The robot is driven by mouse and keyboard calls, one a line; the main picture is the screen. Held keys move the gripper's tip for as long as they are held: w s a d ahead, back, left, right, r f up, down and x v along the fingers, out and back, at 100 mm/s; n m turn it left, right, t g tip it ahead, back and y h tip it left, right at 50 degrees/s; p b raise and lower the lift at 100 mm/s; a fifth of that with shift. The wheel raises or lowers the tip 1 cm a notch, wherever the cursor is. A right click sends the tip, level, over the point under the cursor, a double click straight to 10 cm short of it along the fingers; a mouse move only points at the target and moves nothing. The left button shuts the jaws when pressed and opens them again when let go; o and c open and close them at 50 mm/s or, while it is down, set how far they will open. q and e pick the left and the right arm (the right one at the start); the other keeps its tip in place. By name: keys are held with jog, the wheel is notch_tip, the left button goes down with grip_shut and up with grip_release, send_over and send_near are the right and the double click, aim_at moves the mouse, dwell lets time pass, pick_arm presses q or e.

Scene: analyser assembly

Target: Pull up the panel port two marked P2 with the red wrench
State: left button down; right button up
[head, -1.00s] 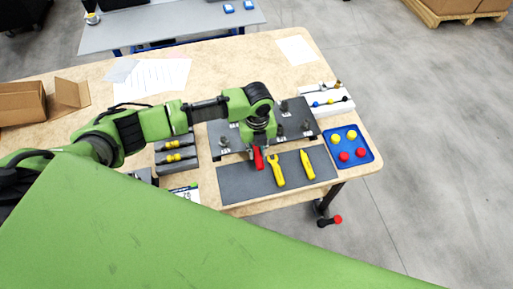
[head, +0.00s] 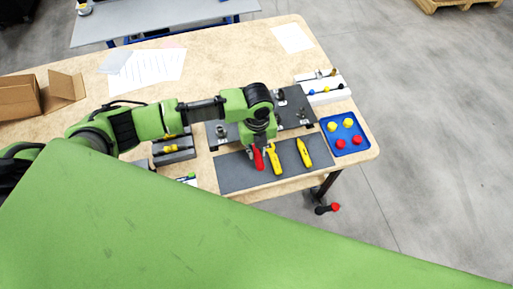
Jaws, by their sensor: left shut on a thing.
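My left gripper (head: 258,142) points down over the front of the dark panel and is shut on the red wrench (head: 258,159). The wrench hangs from the jaws at the far edge of the grey mat; whether it touches the mat cannot be told. The dark panel (head: 240,128) lies behind the mat. It carries several small metal fittings, with one (head: 221,131) left of the gripper and one (head: 300,117) to the right. The labels are too small to read, so P2 cannot be picked out. My arm hides part of the panel. My right gripper is out of view.
A yellow wrench (head: 273,160) lies close right of the red one, and another yellow tool (head: 304,153) lies further right on the grey mat (head: 235,179). A blue tray (head: 345,130) with yellow and red caps stands right. A white rack (head: 323,92) stands behind it.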

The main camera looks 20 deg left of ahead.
aim_at(259, 159)
pick_arm(q)
jog(key=s+d+r+p, duration=0.1)
jog(key=r+p, duration=0.1)
jog(key=shift+s+d+p, duration=0.1)
jog(key=shift+s+p, duration=0.25)
jog(key=shift+s+d+r+p, duration=0.1)
jog(key=shift+s+d+p, duration=0.1)
jog(key=shift+s+p, duration=0.1)
notch_tip(259, 159, up, 7)
jog(key=shift+f, duration=0.1)
jog(key=shift+f, duration=0.1)
